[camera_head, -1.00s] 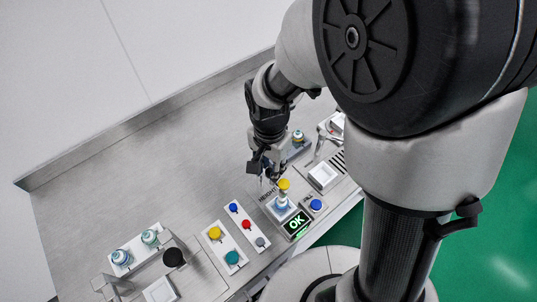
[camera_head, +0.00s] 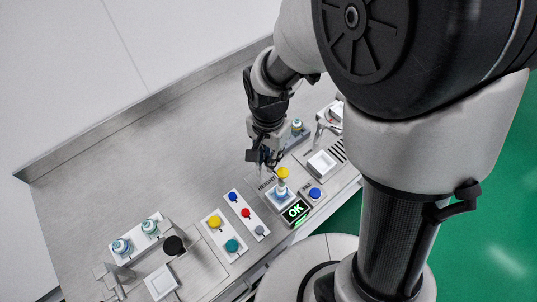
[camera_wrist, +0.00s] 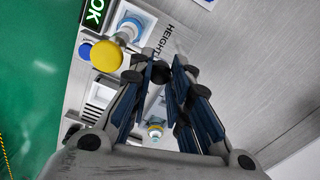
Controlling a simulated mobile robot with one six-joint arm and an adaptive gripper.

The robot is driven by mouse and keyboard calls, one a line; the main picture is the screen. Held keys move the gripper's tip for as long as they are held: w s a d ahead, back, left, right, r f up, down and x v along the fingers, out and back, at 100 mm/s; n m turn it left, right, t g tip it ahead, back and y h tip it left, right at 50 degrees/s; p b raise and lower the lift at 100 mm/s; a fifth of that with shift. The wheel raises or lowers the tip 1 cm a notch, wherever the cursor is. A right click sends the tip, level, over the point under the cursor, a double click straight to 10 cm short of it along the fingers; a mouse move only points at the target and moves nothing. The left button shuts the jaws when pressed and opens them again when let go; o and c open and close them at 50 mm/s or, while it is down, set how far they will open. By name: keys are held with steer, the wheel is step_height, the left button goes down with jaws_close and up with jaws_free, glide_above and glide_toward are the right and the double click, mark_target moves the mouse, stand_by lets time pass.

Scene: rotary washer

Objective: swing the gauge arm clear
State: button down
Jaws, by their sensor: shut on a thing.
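The height gauge stands by the "HEIGHT" label, with a round yellow cap (camera_head: 283,173) above a vial (camera_head: 281,190) on a white pad. The cap also shows in the wrist view (camera_wrist: 106,56), left of the fingers. My gripper (camera_head: 262,158) is just left of and behind the cap, low over the bench. In the wrist view my gripper's fingers (camera_wrist: 160,74) are closed around a small dark part, which I take to be the gauge arm; the fingers hide most of it. The green "OK" display (camera_head: 295,211) is lit beside the pad.
A blue button (camera_head: 315,193) and a white square pad (camera_head: 322,163) are right of the gauge. Button panels (camera_head: 224,236) and a rack of vials (camera_head: 136,240) are to the left. The bench behind is clear up to its raised edge (camera_head: 150,110).

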steer(key=shift+d, duration=0.1)
steer(key=n, duration=0.3)
steer(key=shift+w+d+p, duration=0.3)
steer(key=shift+d+p, duration=0.05)
steer(key=shift+p, duration=0.05)
steer(key=shift+w+d+n+p, duration=0.2)
steer(key=shift+w+n+p, duration=0.3)
steer(key=shift+n, duration=1.15)
steer(key=shift+w+d+n+p, duration=0.15)
steer(key=shift+w+n, duration=0.55)
steer(key=shift+n, duration=0.9)
steer(key=shift+w+d+n+p, duration=0.2)
steer(key=shift+w+n+p, duration=0.3)
steer(key=shift+n, duration=1.15)
steer(key=shift+w, duration=0.15)
steer(key=c, duration=1.7)
jaws_free()
